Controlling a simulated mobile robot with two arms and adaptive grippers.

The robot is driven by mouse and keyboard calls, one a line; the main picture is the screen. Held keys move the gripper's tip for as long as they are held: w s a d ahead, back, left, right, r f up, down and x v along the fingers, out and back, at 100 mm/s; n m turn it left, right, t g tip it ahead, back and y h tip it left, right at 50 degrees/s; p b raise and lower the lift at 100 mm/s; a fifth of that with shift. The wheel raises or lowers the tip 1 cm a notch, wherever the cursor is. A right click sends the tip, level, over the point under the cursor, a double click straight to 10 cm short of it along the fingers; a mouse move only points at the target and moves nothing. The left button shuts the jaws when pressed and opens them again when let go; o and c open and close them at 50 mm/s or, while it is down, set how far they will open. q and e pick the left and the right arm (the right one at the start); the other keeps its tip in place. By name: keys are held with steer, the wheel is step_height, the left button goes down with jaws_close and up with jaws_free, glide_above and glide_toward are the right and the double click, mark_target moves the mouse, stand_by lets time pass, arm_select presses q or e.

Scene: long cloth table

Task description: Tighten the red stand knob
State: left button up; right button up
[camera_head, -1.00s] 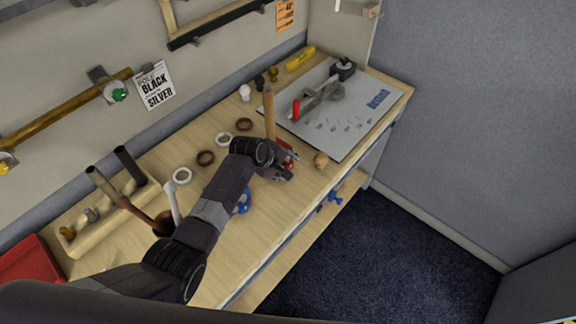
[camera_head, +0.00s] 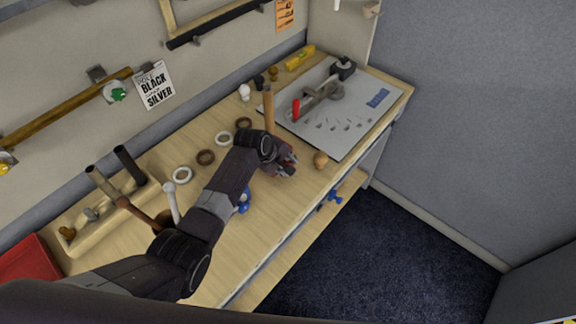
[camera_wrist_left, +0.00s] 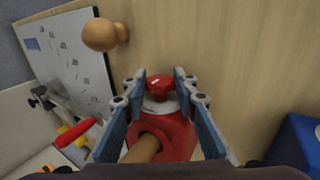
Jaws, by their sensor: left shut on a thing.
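The red stand knob (camera_wrist_left: 159,86) sits in the middle of the left wrist view, with a small white mark on top and a pale disc under it. It belongs to a red stand (camera_wrist_left: 176,134) that has a wooden pole (camera_wrist_left: 143,149) in it. The pole rises upright in the head view (camera_head: 269,110). My left gripper (camera_wrist_left: 160,79) has its fingers on both sides of the knob and is shut on it. In the head view my left gripper (camera_head: 288,167) largely hides the knob and stand. My right gripper is not in view.
A wooden knob (camera_head: 320,160) stands close by on the table (camera_head: 275,225). A white board (camera_head: 352,118) with a red-handled tool lies beyond it. Several rings lie behind my arm. A blue thing (camera_wrist_left: 297,140) is at the right of the wrist view.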

arm_select(q)
steer(key=shift+w+d+g+y, duration=0.2)
steer(key=shift+g+y, duration=0.2)
steer(key=shift+g, duration=0.1)
steer(key=shift+w+f+g+y+b, duration=0.1)
steer(key=shift+g+y+b, duration=0.45)
steer(key=shift+b, duration=0.35)
steer(key=g+b, duration=0.1)
steer(key=b, duration=0.3)
steer(key=g+y+b, duration=0.1)
steer(key=b, duration=0.4)
steer(key=shift+w+d+f+g+y, duration=0.1)
steer(key=shift+g+y, duration=0.15)
steer(key=shift+r+g+b, duration=0.2)
steer(key=shift+g+b, duration=0.1)
steer(key=shift+b, duration=0.9)
steer(key=o, duration=1.2)
steer(key=shift+c, duration=0.2)
steer(key=shift+r, duration=0.1)
